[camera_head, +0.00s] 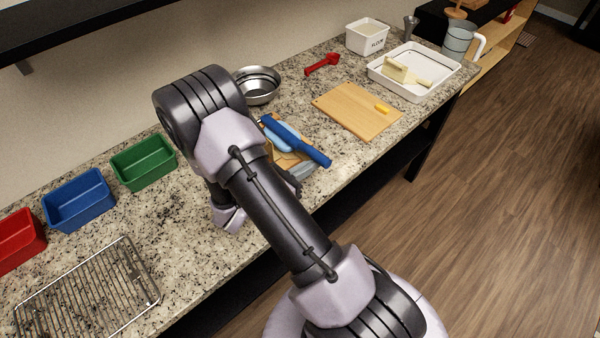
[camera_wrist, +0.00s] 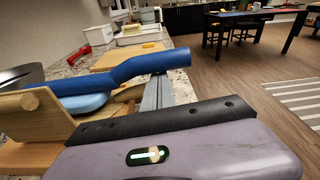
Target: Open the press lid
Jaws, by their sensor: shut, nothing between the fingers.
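The press has a wooden base (camera_wrist: 22,155), a light-blue plate (camera_wrist: 85,103) and a long dark-blue handle (camera_wrist: 150,66). The handle lies low across the plate, its free end toward the counter's front edge. In the head view the handle (camera_head: 296,142) shows to the right of my arm, which hides part of the press. The lid looks down, though its seam is hidden. My gripper (camera_wrist: 160,92) is shut and empty, its grey fingers close below the handle's free end. I cannot tell whether they touch it. It also shows in the head view (camera_head: 303,171), partly behind my arm.
A cutting board (camera_head: 358,110), white tray (camera_head: 414,72), red tool (camera_head: 322,64) and flour box (camera_head: 367,37) stand beyond the press. A metal bowl (camera_head: 259,86) is behind it. Green (camera_head: 143,161) and blue bins (camera_head: 77,199) and a wire rack (camera_head: 88,292) are left.

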